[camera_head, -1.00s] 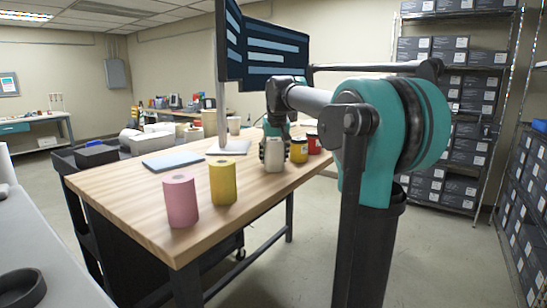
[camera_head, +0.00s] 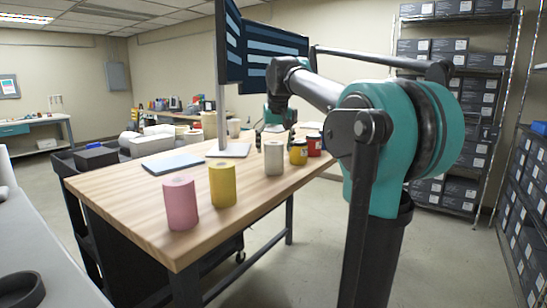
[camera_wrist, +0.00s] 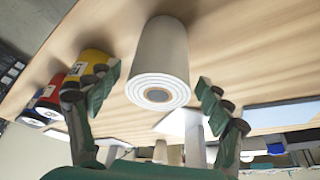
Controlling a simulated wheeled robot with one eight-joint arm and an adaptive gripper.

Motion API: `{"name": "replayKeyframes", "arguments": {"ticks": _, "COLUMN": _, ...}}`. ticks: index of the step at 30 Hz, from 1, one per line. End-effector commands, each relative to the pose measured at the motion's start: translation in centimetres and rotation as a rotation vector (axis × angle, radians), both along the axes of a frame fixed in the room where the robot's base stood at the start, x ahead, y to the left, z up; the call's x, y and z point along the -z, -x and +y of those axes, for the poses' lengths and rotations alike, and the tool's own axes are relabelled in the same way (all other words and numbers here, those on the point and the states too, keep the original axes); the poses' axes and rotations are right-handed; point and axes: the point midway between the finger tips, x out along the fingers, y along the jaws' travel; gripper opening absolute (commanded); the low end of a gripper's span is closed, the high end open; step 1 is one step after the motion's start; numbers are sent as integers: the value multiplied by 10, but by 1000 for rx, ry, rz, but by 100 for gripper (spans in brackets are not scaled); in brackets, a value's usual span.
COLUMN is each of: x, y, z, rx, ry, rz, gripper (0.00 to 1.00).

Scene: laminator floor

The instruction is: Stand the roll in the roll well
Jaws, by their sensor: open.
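A white roll (camera_head: 274,158) stands upright on the wooden table; it also shows in the wrist view (camera_wrist: 160,60), with its grey-cored end toward the camera. My gripper (camera_head: 275,134) is open, behind the white roll in the head view. In the wrist view its green fingers (camera_wrist: 158,80) are spread on either side of the roll, with gaps at both sides. A pink roll (camera_head: 180,203) and a yellow roll (camera_head: 222,184) stand nearer the front. A black round ring-shaped holder (camera_head: 22,288), possibly the roll well, sits on the grey counter at lower left.
A yellow labelled can (camera_head: 298,153) and a red one (camera_head: 314,145) stand just right of the white roll. A flat blue-grey pad (camera_head: 172,163) and the monitor stand (camera_head: 230,149) lie to the left. The table's front left is clear.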

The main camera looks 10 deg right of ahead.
Motion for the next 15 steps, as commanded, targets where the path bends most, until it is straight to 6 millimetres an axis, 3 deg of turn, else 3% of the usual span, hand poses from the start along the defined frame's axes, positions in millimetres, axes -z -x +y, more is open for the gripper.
{"name": "replayKeyframes", "arguments": {"ticks": 6, "x": -39, "y": 16, "z": 0, "rx": 0, "ry": 0, "rz": 0, "gripper": 79}}
{"name": "replayKeyframes", "arguments": {"ticks": 15, "x": -72, "y": 29, "z": 1, "rx": -1, "ry": 0, "rz": 0, "gripper": 84}}
